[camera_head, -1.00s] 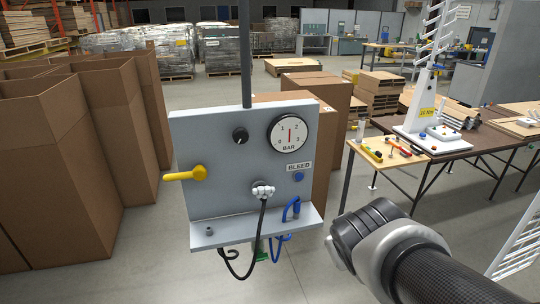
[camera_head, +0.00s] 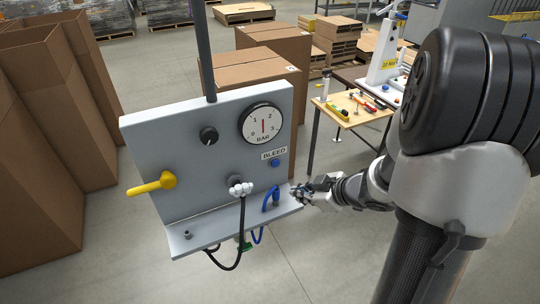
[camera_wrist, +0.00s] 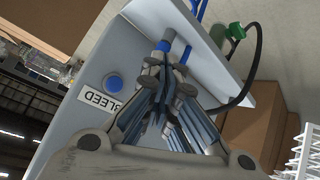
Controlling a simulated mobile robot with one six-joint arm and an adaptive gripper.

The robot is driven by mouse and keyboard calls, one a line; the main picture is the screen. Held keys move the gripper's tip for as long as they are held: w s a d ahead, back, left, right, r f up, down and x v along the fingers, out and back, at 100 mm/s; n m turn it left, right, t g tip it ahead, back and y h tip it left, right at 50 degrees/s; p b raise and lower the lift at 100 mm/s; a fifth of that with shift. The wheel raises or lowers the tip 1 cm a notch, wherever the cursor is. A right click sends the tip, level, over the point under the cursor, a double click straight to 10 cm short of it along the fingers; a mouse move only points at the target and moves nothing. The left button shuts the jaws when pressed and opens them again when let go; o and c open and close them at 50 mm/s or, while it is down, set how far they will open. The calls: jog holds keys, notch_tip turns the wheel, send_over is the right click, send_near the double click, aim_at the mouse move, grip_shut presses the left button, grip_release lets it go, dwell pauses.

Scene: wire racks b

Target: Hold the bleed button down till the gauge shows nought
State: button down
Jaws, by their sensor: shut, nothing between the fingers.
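The blue bleed button (camera_head: 275,163) sits on the grey panel (camera_head: 215,180), under the BLEED label (camera_head: 273,153). It also shows in the wrist view (camera_wrist: 113,82), beside the fingers and apart from them. The round gauge (camera_head: 262,124) is above it, marked 0 to 3 BAR. Its red needle points straight up, between 1 and 2. My gripper (camera_head: 300,193) is at the right edge of the panel, below and right of the button. Its fingers (camera_wrist: 165,88) are shut with nothing held, close to the blue hose fitting (camera_wrist: 164,45); I cannot tell if they touch.
A blue hose (camera_head: 270,198) loops by the panel's shelf (camera_head: 215,232) near my gripper. A black hose (camera_head: 241,225) hangs from a white fitting (camera_head: 240,188). A yellow lever (camera_head: 152,184) sticks out left. A workbench (camera_head: 345,105) with tools and cardboard boxes (camera_head: 255,75) stand behind.

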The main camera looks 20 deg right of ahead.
aim_at(275, 163)
jog(key=w, duration=0.9)
jog(key=shift+a+p, duration=0.15)
jog(key=shift+p, duration=0.2)
dwell(1.4)
jog(key=shift+w+p, duration=0.35)
jog(key=shift+p, duration=0.1)
jog(key=shift+w+p, duration=0.35)
jog(key=shift+w, duration=0.15)
dwell(1.6)
jog(key=shift+s, duration=0.95)
